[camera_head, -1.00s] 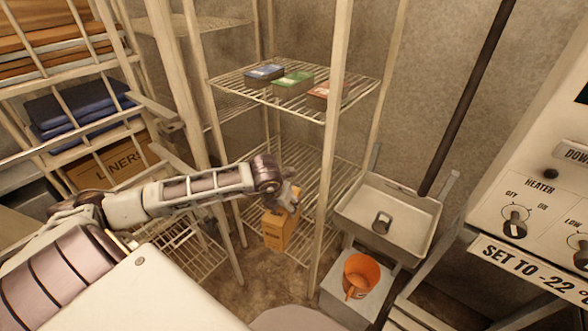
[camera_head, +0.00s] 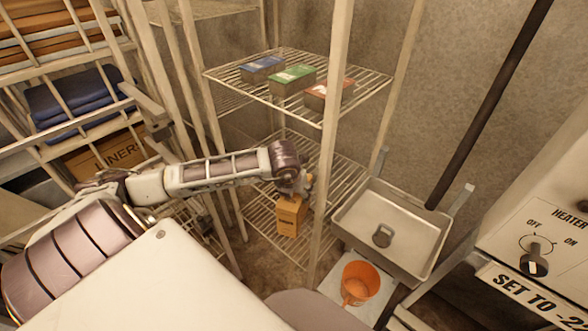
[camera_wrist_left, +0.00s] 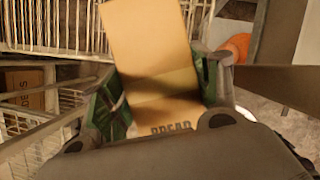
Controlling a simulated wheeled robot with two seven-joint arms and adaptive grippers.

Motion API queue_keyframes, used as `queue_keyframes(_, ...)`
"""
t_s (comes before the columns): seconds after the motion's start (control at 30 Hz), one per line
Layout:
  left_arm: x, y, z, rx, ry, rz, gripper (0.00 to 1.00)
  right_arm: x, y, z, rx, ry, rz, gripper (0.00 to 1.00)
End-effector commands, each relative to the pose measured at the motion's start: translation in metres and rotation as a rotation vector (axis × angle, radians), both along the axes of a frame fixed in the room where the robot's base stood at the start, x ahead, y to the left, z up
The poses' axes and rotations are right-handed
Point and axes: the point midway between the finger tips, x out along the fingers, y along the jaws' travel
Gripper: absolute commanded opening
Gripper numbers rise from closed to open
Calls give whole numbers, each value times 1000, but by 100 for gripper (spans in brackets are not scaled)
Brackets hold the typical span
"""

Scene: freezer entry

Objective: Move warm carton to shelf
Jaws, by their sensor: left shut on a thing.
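The carton (camera_head: 289,218) is a small orange-brown box, upright in the head view. My left gripper (camera_head: 297,186) is shut on its upper part. In the left wrist view the carton (camera_wrist_left: 155,65), with lettering like "BREAD", sits between the green-padded fingers (camera_wrist_left: 160,95). The wire rack has an upper shelf (camera_head: 250,92) and a lower shelf (camera_head: 335,185). The carton overlaps the lower shelf in the head view; I cannot tell whether it touches it. My right gripper is not in view.
Blue (camera_head: 262,68), green (camera_head: 293,79) and red (camera_head: 328,95) boxes stand on the upper shelf. A rack post (camera_head: 328,150) rises just right of the carton. A metal sink (camera_head: 345,222) and orange bucket (camera_head: 360,282) lie to the right. The heater panel (camera_head: 540,225) is at far right.

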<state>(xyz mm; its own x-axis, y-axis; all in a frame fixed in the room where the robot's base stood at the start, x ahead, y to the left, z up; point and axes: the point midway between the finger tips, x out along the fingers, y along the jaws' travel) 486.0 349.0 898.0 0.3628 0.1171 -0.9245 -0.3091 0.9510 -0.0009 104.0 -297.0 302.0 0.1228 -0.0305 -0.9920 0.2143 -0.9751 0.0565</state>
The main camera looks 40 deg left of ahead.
Motion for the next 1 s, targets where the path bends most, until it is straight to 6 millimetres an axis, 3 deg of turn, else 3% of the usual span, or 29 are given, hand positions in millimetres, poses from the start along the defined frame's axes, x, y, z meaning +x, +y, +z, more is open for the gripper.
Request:
queue_keyframes(0.3,3,1,2,-1,-4,-1,0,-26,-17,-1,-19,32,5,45)
queue_keyframes(0.57,20,6,3,-1,-7,2,0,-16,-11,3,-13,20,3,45)
queue_keyframes(0.8,44,14,3,-1,-7,2,0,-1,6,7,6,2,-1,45)
queue_keyframes(1.0,64,20,3,-1,-6,1,0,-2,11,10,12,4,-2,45)
